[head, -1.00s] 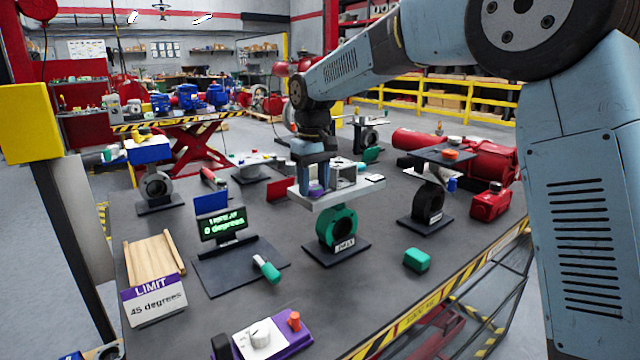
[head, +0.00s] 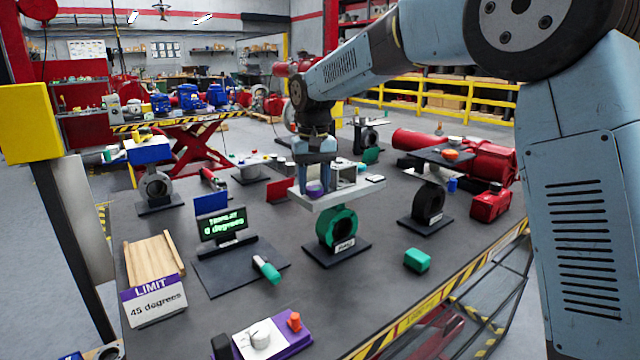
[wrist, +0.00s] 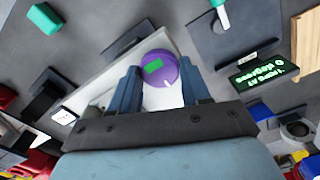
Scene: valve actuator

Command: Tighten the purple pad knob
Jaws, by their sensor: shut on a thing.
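The purple pad knob (wrist: 160,68), round with a green patch on its top, sits on a white plate (wrist: 180,48). It also shows in the head view (head: 315,188), on the white plate above a green valve body (head: 337,230). My gripper (wrist: 160,83) points down at the plate, with one blue finger on each side of the knob. It is shut on the knob, whose top stays visible between the fingers. In the head view, my gripper (head: 314,182) partly hides the knob.
A grey boxy housing (head: 345,178) stands on the plate close to my gripper. A display (head: 226,224) reads 0 degrees; a card (head: 155,301) reads LIMIT 45 degrees. A green block (head: 417,260) lies on the table. Another valve stand (head: 428,203) is at right.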

